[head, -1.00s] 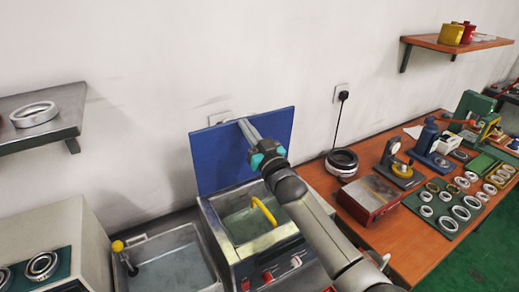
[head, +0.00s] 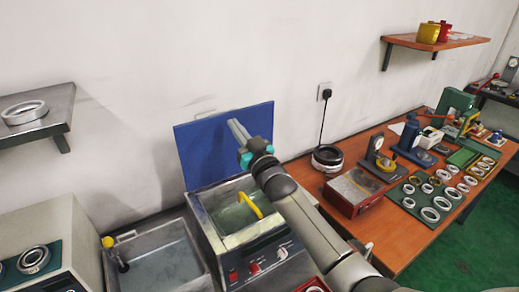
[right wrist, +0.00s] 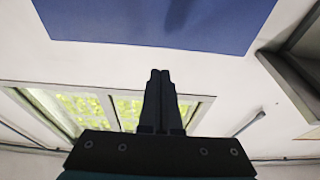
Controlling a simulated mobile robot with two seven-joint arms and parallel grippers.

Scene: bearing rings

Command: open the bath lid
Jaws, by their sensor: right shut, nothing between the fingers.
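The bath (head: 225,235) is a metal tank with red and white controls on its front. Its blue lid (head: 200,150) stands upright behind the tank, so the bath is open. Liquid and a yellow curved handle (head: 251,205) show inside. My right gripper (head: 233,124) is in front of the lid's upper part in the head view; I cannot tell whether it touches. The right wrist view shows its fingers (right wrist: 160,75) together and empty, with a blue panel (right wrist: 160,18), likely the lid, beyond them. My left gripper is not in view.
A sink (head: 165,262) with a yellow-topped tap stands left of the bath. On the right, a wooden table (head: 300,172) holds a red box (head: 354,192), a dark ring stack (head: 328,158), presses and several rings. A wall shelf (head: 60,110) is at left.

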